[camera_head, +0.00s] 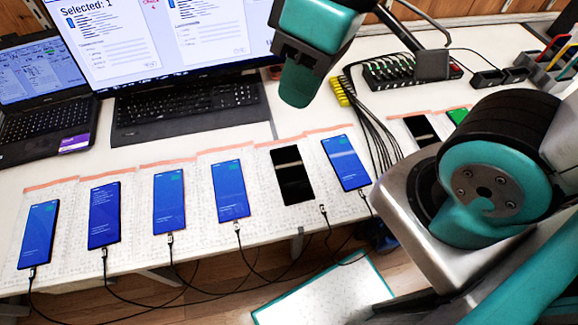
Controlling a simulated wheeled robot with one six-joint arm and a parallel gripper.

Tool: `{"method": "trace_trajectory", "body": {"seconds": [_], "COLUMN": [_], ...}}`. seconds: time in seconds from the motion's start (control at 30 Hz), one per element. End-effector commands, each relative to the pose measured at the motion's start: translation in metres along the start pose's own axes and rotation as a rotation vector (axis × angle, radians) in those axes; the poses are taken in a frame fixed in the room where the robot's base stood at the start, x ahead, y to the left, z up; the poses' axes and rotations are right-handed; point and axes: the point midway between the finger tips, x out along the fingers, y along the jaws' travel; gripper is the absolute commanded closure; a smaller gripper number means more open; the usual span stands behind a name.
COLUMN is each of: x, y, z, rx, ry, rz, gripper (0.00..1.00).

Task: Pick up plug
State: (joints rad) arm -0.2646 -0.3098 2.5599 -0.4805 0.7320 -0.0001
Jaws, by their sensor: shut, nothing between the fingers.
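My gripper (297,92) is shut and empty, above the table in front of the monitor. Several cable plugs sit along the table's front edge. One plug (323,210) lies just right of the lower end of a dark-screened phone (291,175) and looks apart from it. Other plugs (237,227) (170,240) (104,254) (33,271) are at the lower ends of blue-screened phones (229,191). Another plug (362,194) is at the rightmost blue phone (345,163). My gripper is well above and behind all these plugs.
A monitor (160,45), keyboard (190,105) and laptop (45,125) stand at the back left. A black hub (390,70) with several cables is right of my gripper. Cables hang over the front edge. My arm hides part of the right side.

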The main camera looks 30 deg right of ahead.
Motion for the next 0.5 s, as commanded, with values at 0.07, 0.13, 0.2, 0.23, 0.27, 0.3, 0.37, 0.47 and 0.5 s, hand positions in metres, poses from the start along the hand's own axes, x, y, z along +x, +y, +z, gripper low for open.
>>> {"method": "trace_trajectory", "body": {"seconds": [0.07,0.13,0.2,0.23,0.27,0.3,0.37,0.47,0.5], "x": [0.0000,0.0000,0.0000,0.0000,0.0000,0.0000,0.0000,0.0000,0.0000], "y": [-0.0001,-0.0001,-0.0001,-0.0001,-0.0001,-0.0001,-0.0001,-0.0001,-0.0001], "z": [0.0001,0.0001,0.0001,0.0001,0.0001,0.0001,0.0001,0.0001,0.0001], "rx": [0.000,0.000,0.000,0.000,0.000,0.000,0.000,0.000,0.000], "ry": [0.000,0.000,0.000,0.000,0.000,0.000,0.000,0.000,0.000], "rz": [0.000,0.000,0.000,0.000,0.000,0.000,0.000,0.000,0.000], "gripper": [1.00,1.00,1.00,1.00,1.00,1.00,1.00,1.00,0.98]}}
